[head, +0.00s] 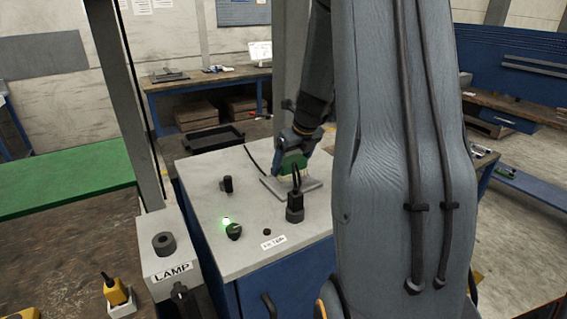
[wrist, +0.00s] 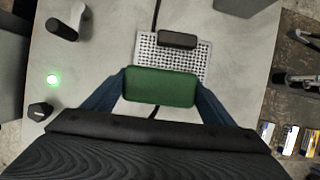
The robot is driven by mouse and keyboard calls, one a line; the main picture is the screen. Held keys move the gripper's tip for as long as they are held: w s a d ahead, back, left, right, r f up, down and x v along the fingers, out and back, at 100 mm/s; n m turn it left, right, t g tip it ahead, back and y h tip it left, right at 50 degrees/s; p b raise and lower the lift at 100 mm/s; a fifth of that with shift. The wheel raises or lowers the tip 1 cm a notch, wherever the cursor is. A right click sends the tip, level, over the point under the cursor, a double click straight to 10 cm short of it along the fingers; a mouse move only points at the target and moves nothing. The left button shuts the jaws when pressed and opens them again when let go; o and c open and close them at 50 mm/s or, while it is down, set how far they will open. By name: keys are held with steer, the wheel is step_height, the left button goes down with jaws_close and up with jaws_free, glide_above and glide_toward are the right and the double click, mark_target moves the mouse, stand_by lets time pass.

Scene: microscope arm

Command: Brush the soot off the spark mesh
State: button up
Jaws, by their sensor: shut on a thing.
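My gripper (head: 292,152) is shut on a green block-shaped brush (head: 292,163), low over the back part of a grey cabinet top. In the wrist view the green brush (wrist: 161,87) sits between the two blue fingers, and its bristles are hidden below it. The spark mesh (wrist: 200,68), a pale perforated plate, lies just beyond and partly under the brush. A dark block (wrist: 178,40) sits at its far edge. In the head view the mesh plate (head: 313,186) shows as a grey slab under the brush. I cannot tell whether brush and mesh touch, or how much soot is there.
A box labelled LAMP (head: 172,258) stands at the left. A black tray (head: 212,138) lies behind.

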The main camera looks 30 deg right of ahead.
mark_target(302, 171)
steer(key=shift+w+f, duration=0.15)
steer(key=shift+f, duration=0.05)
step_height(302, 171, down, 4)
steer(key=b, duration=0.5)
steer(key=shift+f, duration=0.35)
stand_by(0.9)
steer(key=shift+d, duration=0.2)
steer(key=shift+d+r, duration=0.1)
steer(key=shift+d, duration=1)
steer(key=shift+d, duration=0.15)
steer(key=shift+d, duration=0.85)
